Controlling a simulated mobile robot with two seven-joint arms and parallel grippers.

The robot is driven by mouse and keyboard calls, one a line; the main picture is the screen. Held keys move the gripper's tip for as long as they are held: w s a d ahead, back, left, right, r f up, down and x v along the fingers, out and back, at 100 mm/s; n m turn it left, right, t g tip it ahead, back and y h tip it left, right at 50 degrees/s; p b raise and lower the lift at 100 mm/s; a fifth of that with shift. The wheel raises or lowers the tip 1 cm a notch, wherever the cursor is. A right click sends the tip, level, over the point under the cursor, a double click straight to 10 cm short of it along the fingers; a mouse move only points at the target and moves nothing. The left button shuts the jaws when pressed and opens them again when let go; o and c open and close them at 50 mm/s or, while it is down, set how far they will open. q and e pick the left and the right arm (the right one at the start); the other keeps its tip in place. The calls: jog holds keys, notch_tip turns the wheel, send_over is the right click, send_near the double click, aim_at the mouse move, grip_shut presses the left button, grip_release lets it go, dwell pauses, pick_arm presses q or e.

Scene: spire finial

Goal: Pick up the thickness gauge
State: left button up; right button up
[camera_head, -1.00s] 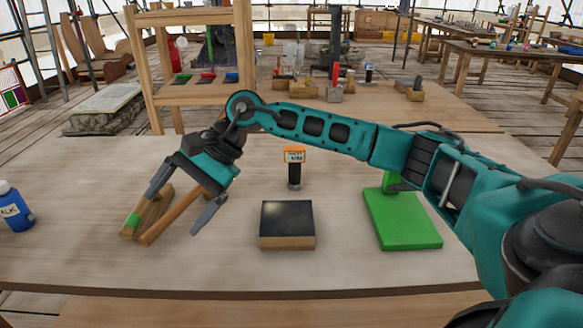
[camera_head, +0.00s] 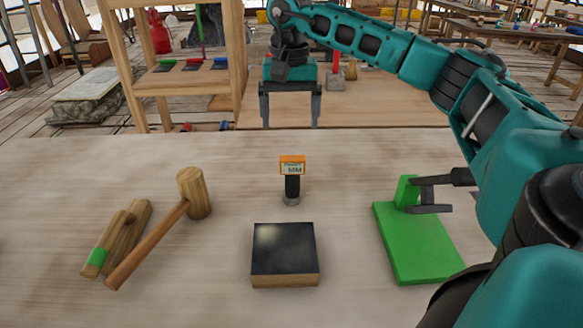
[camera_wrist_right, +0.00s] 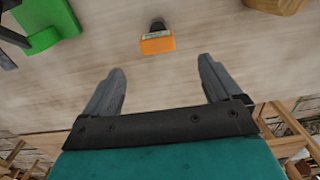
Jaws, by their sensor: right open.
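The thickness gauge (camera_head: 292,180) stands upright on the table, with an orange head bearing a small display and a dark body below. In the right wrist view the gauge (camera_wrist_right: 157,39) shows beyond the fingertips, roughly centred between them and apart from them. My right gripper (camera_head: 291,124) is open and empty, with its fingers pointing down, above and behind the gauge at the table's far edge. It also shows in the right wrist view (camera_wrist_right: 160,68). My left gripper is not in view.
A black-topped wooden block (camera_head: 285,252) lies in front of the gauge. A wooden mallet (camera_head: 192,195) and a wooden piece with a green band (camera_head: 118,238) lie at left. A green stand (camera_head: 418,243) with a dark clamp is at right. Bare table surrounds the gauge.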

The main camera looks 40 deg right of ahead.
aim_at(292, 157)
notch_tip(292, 157, down, 7)
jog(key=shift+r, duration=0.1)
jog(key=shift+s+d+f+b, duration=0.1)
jog(key=shift+d+f+b, duration=0.05)
jog(key=shift+f, duration=1.4)
jog(key=shift+d+f+b, duration=0.1)
jog(key=shift+f+b, duration=0.05)
jog(key=shift+f, duration=1.35)
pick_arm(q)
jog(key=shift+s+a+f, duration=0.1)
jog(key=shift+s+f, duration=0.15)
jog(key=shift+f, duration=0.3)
pick_arm(e)
jog(key=shift+c, duration=0.2)
jog(key=c, duration=1.1)
jog(key=shift+r, duration=0.15)
